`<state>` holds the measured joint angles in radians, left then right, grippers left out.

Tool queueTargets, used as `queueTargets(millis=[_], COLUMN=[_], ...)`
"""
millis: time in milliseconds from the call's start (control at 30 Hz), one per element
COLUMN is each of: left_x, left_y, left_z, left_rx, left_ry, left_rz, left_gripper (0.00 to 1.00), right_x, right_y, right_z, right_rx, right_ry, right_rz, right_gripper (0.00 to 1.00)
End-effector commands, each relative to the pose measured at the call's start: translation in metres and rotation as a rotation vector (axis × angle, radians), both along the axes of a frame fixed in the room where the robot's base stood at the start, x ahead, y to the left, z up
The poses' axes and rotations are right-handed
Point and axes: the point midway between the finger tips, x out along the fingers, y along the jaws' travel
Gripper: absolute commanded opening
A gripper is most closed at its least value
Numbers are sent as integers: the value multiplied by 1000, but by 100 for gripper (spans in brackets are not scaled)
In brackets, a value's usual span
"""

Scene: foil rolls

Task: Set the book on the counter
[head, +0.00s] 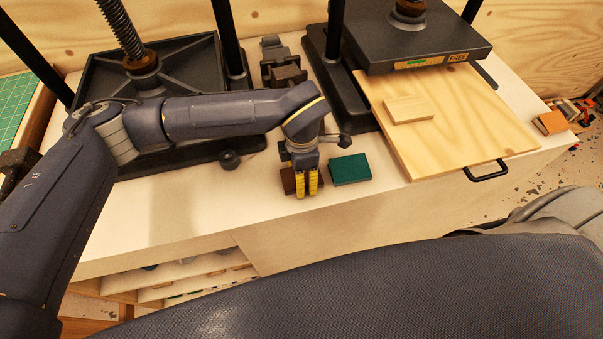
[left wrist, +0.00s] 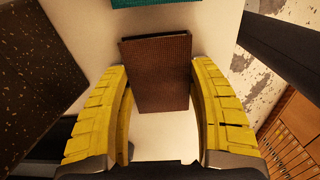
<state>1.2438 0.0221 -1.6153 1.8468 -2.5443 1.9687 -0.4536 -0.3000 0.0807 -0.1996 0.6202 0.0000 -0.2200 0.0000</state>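A small brown book (head: 288,181) lies at the front of the pale counter (head: 200,205), partly hidden behind my left gripper. My left gripper (head: 306,190) points down at it with yellow fingers. In the left wrist view the brown book (left wrist: 160,75) is between the two spread fingers (left wrist: 160,68), close to both; I cannot tell whether they touch it. A green book (head: 350,169) lies on the counter just right of the gripper, and its edge shows at the top of the left wrist view (left wrist: 150,3). My right gripper is not in view.
A black screw press (head: 180,65) stands behind my left arm. Another press (head: 420,40) at the right has a plywood board (head: 470,125) with a small wooden block (head: 408,109). Dark metal blocks (head: 284,75) stand between them. The counter's front left is clear.

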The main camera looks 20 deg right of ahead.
Motion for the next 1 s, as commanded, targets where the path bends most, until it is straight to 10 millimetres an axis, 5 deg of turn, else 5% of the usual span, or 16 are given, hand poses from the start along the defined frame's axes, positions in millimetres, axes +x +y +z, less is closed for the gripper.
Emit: queueTargets(millis=[167, 533, 1000], left_x=[0, 1, 1], left_y=[0, -1, 0], left_z=[0, 7, 83], left_rx=[0, -2, -1], left_ry=[0, -2, -3], left_rz=[0, 0, 0], left_gripper=[81, 81, 81], right_x=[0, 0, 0], right_y=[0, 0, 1], right_z=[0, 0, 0], right_rx=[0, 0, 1], right_ry=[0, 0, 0], right_rz=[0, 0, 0], right_gripper=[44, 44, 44])
